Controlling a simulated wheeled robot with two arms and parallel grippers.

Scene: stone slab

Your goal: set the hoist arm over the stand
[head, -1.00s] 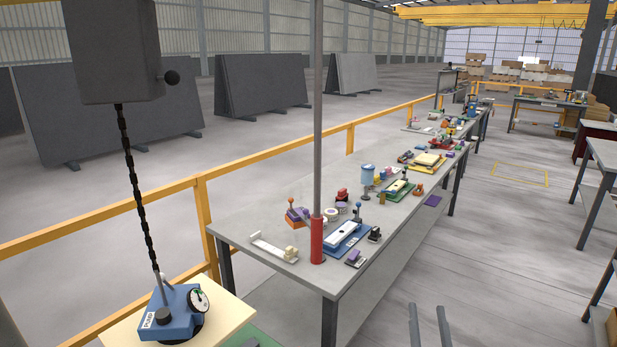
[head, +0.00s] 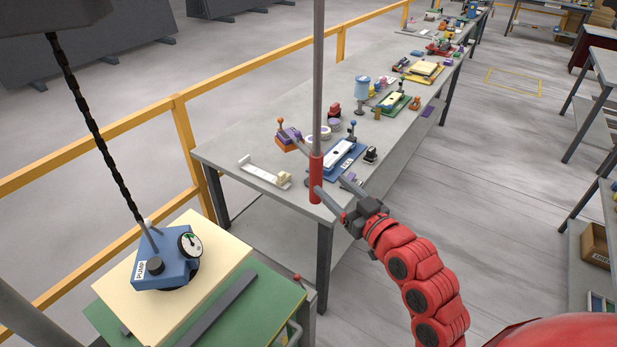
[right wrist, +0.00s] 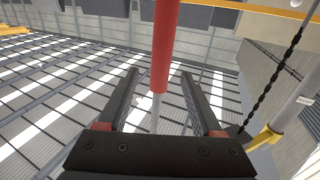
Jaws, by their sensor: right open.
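A grey hoist box (head: 50,22) is at the upper left of the head view, and its black chain (head: 95,125) runs down to a blue unit (head: 166,262) with a gauge and a "PUMP" label. The unit rests on a cream slab (head: 215,262) on a green-topped stand (head: 262,300). A grey vertical pole (head: 318,80) ends in a red grip (head: 316,180); its upper end is out of view. My right gripper (head: 331,185) is open, its fingertips close to the red grip. In the right wrist view the red grip (right wrist: 168,45) lies between the open fingers' directions; contact cannot be told. The left gripper is not in view.
A long grey workbench (head: 235,140) behind the pole carries a blue tray (head: 338,158), a white bracket (head: 264,172) and several small parts. A yellow rail (head: 90,140) runs behind it. Open floor (head: 480,170) lies to the right.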

